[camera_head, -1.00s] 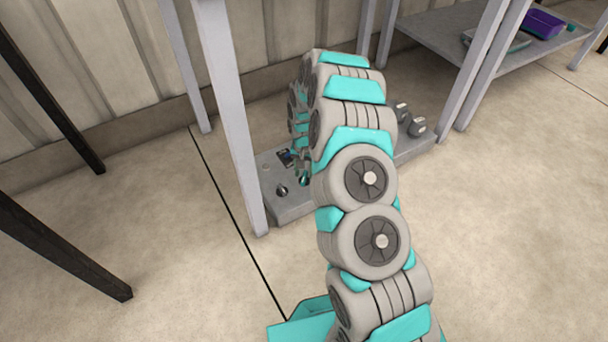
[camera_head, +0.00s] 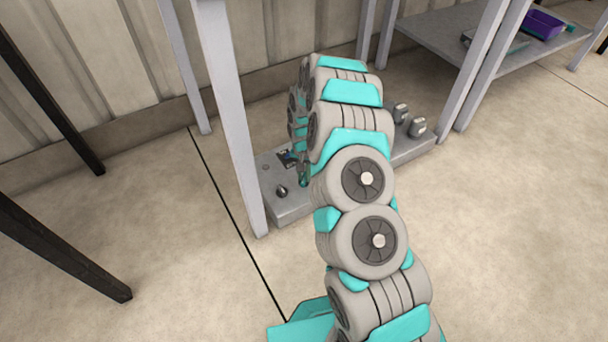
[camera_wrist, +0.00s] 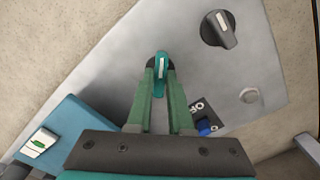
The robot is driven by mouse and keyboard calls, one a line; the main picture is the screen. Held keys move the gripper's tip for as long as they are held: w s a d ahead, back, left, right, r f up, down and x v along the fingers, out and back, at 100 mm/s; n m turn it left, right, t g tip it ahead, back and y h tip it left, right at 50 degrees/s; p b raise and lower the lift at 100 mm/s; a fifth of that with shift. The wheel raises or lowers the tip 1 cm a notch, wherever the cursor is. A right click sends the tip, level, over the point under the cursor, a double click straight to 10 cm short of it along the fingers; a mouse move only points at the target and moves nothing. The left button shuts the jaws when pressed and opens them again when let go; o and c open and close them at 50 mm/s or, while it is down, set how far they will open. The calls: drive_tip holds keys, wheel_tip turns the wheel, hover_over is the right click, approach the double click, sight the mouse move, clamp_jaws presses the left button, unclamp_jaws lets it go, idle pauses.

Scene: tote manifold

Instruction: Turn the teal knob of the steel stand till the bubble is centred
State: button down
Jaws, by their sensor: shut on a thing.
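The steel stand (camera_head: 292,211) is a low grey slab on the floor; its bare top fills much of the wrist view (camera_wrist: 120,62). The teal knob (camera_wrist: 161,62) is upright in that view, with a pale mark on it. My gripper (camera_wrist: 161,77) is shut on the knob, with a green finger at each side. In the head view my arm hides most of the gripper and knob. A white-framed window with a small green patch (camera_wrist: 40,144) sits on a blue block at the lower left of the wrist view. I cannot make out a bubble or its position.
A dark knob with a pale mark (camera_wrist: 218,28) stands right of the teal knob. A blue switch (camera_wrist: 204,127) with an OFF label is near the right finger. Two grey knobs (camera_head: 409,120) stand at the slab's far right. A pale table leg (camera_head: 232,120) rises close beside the slab.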

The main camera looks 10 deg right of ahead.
sight(304, 177)
idle(0.4)
drive_tip(key=shift+n, duration=3.1)
drive_tip(key=c, duration=0.8)
unclamp_jaws()
drive_tip(key=shift+r, duration=0.1)
wheel_tip(304, 177, up, 7)
drive_tip(key=shift+r+p, duration=0.15)
drive_tip(key=shift+p, duration=0.4)
drive_tip(key=shift+r, duration=0.15)
